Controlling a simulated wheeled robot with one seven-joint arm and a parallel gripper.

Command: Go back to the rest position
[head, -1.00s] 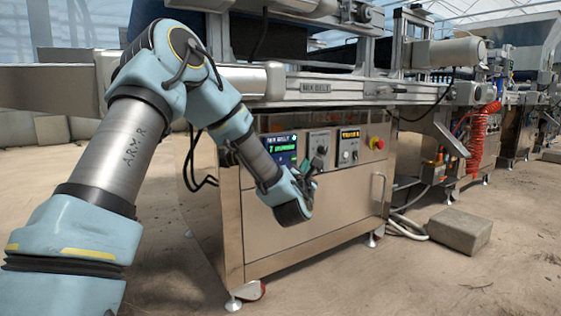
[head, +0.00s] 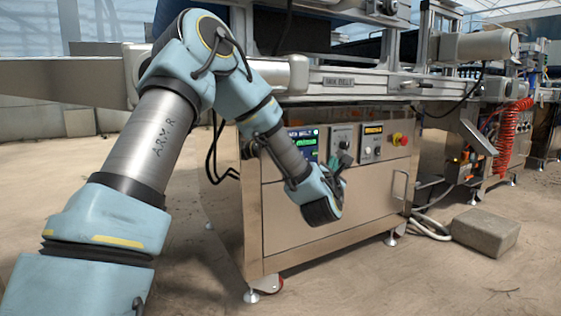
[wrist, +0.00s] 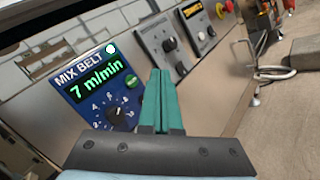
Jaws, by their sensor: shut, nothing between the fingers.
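My gripper (head: 341,168) is in front of the steel cabinet (head: 335,210) of the tray seeder, close to its control panels. In the wrist view my gripper (wrist: 160,80) shows as two green fingers pressed together, with nothing between them. They point toward the cabinet front, to the right of the blue MIX BELT panel (wrist: 98,88). That panel reads 7 m/min and has a black knob (wrist: 118,115) and a green button. In the head view the blue panel (head: 302,143) shows left of my gripper. I cannot tell the exact gap to the cabinet.
A grey panel (head: 341,141) and another panel with a yellow display (head: 371,142) sit right of the blue one. A red emergency button (head: 399,139) is farther right. A concrete block (head: 486,232) and pale hoses (head: 430,226) lie on the floor. Open floor lies in front.

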